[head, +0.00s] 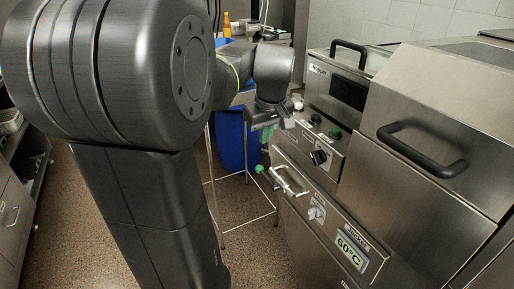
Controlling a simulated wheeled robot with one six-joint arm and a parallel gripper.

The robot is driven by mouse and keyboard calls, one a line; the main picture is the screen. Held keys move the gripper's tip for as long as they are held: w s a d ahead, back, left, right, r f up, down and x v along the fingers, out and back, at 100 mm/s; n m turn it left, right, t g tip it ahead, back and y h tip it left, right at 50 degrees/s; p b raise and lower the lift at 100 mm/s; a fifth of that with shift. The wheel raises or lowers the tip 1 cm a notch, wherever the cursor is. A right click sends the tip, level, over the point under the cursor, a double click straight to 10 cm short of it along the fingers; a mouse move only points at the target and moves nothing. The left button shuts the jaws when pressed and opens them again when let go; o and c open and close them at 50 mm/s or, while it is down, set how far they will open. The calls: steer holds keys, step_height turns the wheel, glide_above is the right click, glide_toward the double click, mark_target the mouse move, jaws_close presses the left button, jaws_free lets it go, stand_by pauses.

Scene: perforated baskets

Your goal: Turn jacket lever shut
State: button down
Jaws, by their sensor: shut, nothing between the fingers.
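A steel cooking unit (340,190) stands on the right, with a "Jacket" panel and 60°C display (350,248) low on its front. A lever with a green ball end (260,169) sticks out to the left at the front's far end, beside a bright metal handle (291,181). A small grey knob (316,212) sits left of the display. I cannot tell for sure which of these is the jacket lever. My gripper (266,124) is shut and empty, above the green ball and apart from it; its fingertips are small and dark here.
A black knob (319,157) and green button (335,133) sit on the upper panel. Black bar handles (420,155) stick out from the unit. A blue bin (232,140) and thin metal frame stand behind.

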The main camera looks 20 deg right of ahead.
steer(key=b, duration=0.1)
glide_toward(263, 173)
steer(key=x, duration=0.5)
steer(key=shift+w+f, duration=0.15)
steer(key=shift+w, duration=0.05)
steer(key=shift+d+f, duration=0.1)
steer(key=shift+f, duration=0.5)
